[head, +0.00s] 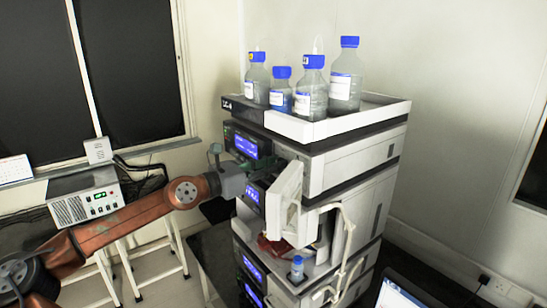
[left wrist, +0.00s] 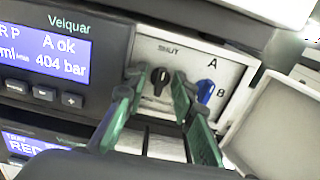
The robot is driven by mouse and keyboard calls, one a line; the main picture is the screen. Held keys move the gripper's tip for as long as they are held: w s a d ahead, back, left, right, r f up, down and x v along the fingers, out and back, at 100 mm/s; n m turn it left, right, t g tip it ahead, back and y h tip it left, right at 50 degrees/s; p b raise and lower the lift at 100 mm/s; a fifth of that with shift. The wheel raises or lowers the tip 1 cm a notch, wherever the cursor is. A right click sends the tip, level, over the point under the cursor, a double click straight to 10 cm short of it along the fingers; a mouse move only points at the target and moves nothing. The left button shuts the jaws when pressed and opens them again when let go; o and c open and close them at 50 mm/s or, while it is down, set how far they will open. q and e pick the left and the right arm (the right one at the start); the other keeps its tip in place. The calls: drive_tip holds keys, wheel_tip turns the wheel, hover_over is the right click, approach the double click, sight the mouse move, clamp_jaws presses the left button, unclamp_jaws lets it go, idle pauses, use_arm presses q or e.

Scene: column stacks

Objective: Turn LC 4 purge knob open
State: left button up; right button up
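The stack with a small tag that seems to read LC-4 (head: 227,104) stands in the middle of the head view. In the left wrist view, a black purge knob (left wrist: 160,78) sits on a pale panel under the word SHUT, its pointer near upright. My left gripper (left wrist: 157,84) has green fingers apart, one on each side of this knob; gaps show beside it, and contact cannot be told. In the head view my left wrist (head: 230,180) reaches the stack's front and hides the knob. My right gripper is in neither view.
A blue knob (left wrist: 205,92) marked A and B sits close right of the fingers. A display (left wrist: 45,48) reads 404 bar. An open white door (head: 284,196) juts out just below right of my wrist. Several blue-capped bottles (head: 345,85) stand in the top tray (head: 345,122).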

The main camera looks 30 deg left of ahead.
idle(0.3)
use_arm(q)
drive_tip(key=shift+c, duration=0.7)
clamp_jaws()
